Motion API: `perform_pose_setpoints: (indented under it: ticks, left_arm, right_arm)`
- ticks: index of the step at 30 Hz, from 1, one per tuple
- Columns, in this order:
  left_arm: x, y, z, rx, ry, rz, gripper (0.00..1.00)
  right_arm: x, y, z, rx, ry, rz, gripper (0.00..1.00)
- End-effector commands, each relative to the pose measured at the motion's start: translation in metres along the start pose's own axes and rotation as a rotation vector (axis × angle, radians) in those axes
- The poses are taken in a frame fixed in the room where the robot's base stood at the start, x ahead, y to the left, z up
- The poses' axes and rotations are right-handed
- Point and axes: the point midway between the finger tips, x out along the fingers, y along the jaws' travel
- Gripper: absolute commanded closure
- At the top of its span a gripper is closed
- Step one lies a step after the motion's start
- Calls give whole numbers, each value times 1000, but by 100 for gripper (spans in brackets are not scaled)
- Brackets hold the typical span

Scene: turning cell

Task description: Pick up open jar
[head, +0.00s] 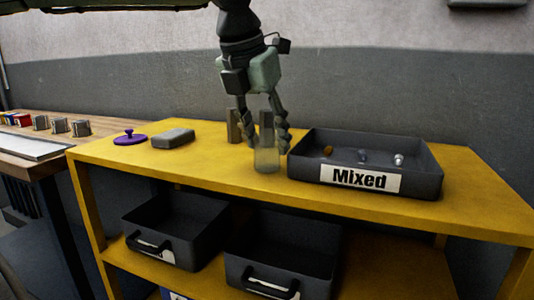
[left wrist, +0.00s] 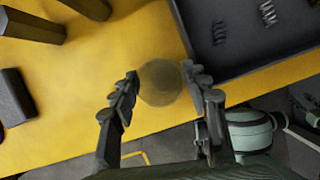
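The open jar (head: 266,158) is a small, see-through, greyish cylinder standing upright on the yellow bench top (head: 215,175), just left of the Mixed tray. In the left wrist view the jar (left wrist: 160,83) shows as a round, dull shape between the fingertips. My left gripper (head: 265,143) points down over the jar, with one finger on each side of its upper part. The fingers are spread, and narrow gaps seem to show beside the jar; contact is hard to tell. My right gripper is in neither view.
The dark tray labelled Mixed (head: 360,183) stands close to the right finger, with a few small parts inside. Two dark posts (head: 234,126) stand behind the jar. A grey block (head: 173,138) and a purple knobbed lid (head: 130,138) lie left. Two dark bins (head: 178,250) sit below.

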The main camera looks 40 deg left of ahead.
Motion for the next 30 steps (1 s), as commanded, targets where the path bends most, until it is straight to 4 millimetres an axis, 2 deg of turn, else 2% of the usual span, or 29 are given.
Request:
perform_pose_setpoints:
  ticks: [1, 6, 17, 20, 25, 30]
  left_arm:
    - [0, 0, 0, 0, 0, 0, 62]
    - [0, 0, 0, 0, 0, 0, 83]
    - [-6, 0, 3, 0, -2, 1, 84]
    - [-14, 0, 6, -1, -3, 1, 84]
    - [-42, 0, 18, 0, -5, 2, 84]
    - [-70, 35, 7, -3, -6, -3, 84]
  right_arm:
    - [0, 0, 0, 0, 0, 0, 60]
    - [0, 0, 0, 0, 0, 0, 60]
    - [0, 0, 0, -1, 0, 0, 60]
    - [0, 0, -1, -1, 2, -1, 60]
    - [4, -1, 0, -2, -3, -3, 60]
    - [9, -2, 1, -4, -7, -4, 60]
